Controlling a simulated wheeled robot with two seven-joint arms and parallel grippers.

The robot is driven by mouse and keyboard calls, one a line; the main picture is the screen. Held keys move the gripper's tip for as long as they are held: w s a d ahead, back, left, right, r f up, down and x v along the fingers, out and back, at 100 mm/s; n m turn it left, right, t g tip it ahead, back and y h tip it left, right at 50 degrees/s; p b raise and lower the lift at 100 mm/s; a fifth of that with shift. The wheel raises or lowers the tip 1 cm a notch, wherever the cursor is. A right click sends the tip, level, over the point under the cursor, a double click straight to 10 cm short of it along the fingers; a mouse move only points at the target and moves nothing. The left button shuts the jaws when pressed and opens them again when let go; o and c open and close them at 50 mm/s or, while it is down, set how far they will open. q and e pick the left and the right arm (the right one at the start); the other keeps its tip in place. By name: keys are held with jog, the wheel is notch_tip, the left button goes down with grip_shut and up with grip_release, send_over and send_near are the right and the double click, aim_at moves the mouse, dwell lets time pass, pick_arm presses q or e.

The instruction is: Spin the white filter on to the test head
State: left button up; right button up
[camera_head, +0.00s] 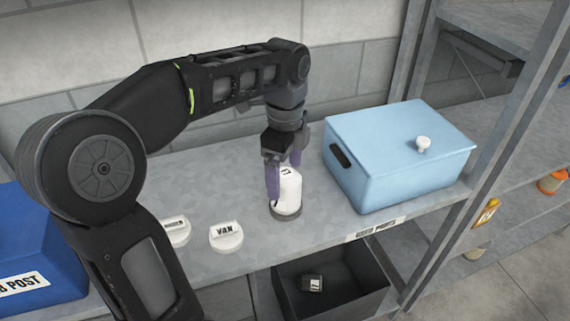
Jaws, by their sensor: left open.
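The white filter (289,193) stands upright on the grey shelf, with a dark mark near its top. A dark grey round base (286,213) shows under it; I cannot tell if this is the test head or how firmly the filter sits on it. My left gripper (284,170) reaches down from above, its purple fingers apart on either side of the filter's upper part. I cannot tell if they touch it. My right gripper is out of view.
A white round piece labelled VAN (226,236) and a similar piece (177,232) stand left of the filter. A light blue lidded box (384,170) is close on the right. A dark bin (345,283) sits below the shelf edge. A blue box (38,240) is far left.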

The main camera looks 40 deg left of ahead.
pick_arm(q)
jog(key=shift+f, duration=2.75)
jog(key=shift+c, duration=0.4)
jog(key=c, duration=1.7)
jog(key=m+p, duration=0.1)
jog(key=m, duration=0.2)
jog(key=shift+r+m, duration=0.1)
jog(key=shift+m, duration=1)
jog(key=m+p, duration=0.1)
jog(key=m, duration=0.1)
jog(key=shift+m, duration=1.6)
